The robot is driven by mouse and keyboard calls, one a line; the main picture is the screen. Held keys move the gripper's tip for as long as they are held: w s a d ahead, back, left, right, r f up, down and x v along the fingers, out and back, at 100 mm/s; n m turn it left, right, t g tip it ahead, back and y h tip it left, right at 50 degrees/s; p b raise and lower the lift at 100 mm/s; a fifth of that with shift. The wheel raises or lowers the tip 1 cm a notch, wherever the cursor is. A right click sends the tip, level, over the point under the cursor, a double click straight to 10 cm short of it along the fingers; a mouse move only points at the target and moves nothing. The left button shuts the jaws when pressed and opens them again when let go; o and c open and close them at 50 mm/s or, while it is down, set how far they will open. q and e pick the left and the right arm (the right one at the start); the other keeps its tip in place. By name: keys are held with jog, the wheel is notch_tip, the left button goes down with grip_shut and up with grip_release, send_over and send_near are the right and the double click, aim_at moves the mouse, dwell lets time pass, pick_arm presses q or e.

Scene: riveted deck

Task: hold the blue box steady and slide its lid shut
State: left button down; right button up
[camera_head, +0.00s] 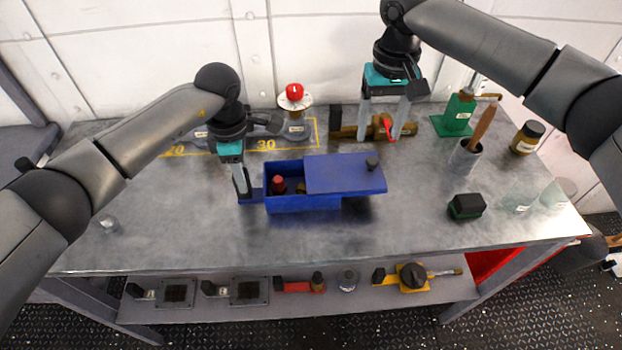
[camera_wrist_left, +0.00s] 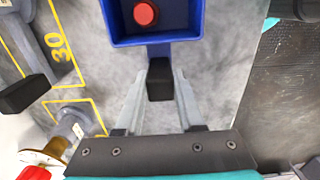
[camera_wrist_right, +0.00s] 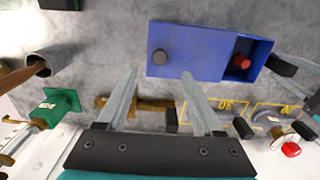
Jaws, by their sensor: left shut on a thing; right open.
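The blue box (camera_head: 303,204) sits mid-table. Its blue lid (camera_head: 338,174) is slid right, overhanging the right end, with a dark knob (camera_head: 372,163) near its right end. The left part is open, showing a red-topped object (camera_head: 278,186) inside. My left gripper (camera_head: 243,192) is shut on the black grip (camera_wrist_left: 160,80) of the tab at the box's left end. My right gripper (camera_head: 382,138) is open and empty, above the table behind the lid; in the right wrist view its fingertips (camera_wrist_right: 160,74) are apart, with the knob (camera_wrist_right: 159,57) beyond them.
A brass valve-like part (camera_head: 375,128) lies behind the box, below my right gripper. A grey cup with a wooden handle (camera_head: 465,157), a green stand (camera_head: 457,114) and a dark green block (camera_head: 467,205) stand to the right. The table in front of the box is clear.

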aim_at(371, 160)
jog(key=shift+f, duration=3.85)
jog(key=shift+c, duration=0.3)
jog(key=shift+d, duration=0.1)
grip_shut()
jog(key=shift+a, duration=0.2)
jog(key=shift+a, duration=0.8)
jog(key=shift+s+a, duration=0.1)
jog(key=shift+a, duration=3.45)
jog(key=shift+o, duration=0.3)
grip_release()
jog(key=shift+d, duration=0.15)
notch_tip(371, 160, up, 17)
